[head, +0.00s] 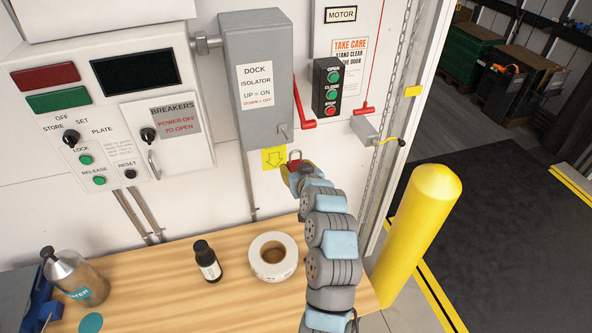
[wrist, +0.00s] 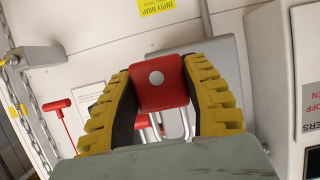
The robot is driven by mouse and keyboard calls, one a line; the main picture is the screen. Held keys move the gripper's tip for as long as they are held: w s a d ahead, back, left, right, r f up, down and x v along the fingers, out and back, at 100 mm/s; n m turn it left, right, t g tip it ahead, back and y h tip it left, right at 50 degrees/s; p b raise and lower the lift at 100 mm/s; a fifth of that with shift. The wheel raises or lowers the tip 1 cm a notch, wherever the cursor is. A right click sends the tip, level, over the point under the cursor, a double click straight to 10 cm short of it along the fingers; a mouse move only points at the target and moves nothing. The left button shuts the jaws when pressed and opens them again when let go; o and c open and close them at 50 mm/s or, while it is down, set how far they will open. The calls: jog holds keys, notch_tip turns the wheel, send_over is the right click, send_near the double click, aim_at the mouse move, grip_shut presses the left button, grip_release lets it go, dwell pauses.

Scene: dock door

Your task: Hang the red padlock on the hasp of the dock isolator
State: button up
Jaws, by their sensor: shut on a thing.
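The red padlock (head: 294,167) is in my gripper (head: 298,173), just below the dock isolator (head: 258,75), with its shackle up in the head view. In the wrist view the padlock's red body (wrist: 161,83) sits between the yellow fingers of my gripper (wrist: 160,76), which are shut on it. Its shackle (wrist: 186,124) points down the picture, partly hidden by my gripper. The isolator's red lever (head: 305,121) points down at its right side. The small hasp (head: 283,131) is at the box's lower right, above the padlock and apart from it in the head view.
A push-button station (head: 327,86), a red pull handle (head: 364,110) and a small grey box (head: 372,131) are to the right. The wooden bench (head: 180,275) below bears a tape roll (head: 273,257), a dark bottle (head: 207,261) and a spray bottle (head: 75,276). A yellow bollard (head: 415,235) stands right.

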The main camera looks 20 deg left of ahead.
jog(key=r+b+x, duration=0.2)
jog(key=x, duration=0.6)
jog(key=shift+x, duration=0.8)
dwell(0.6)
jog(key=shift+w+r, duration=0.15)
dwell(0.6)
jog(key=o, duration=1.2)
jog(key=shift+o, duration=0.2)
jog(key=shift+r, duration=0.1)
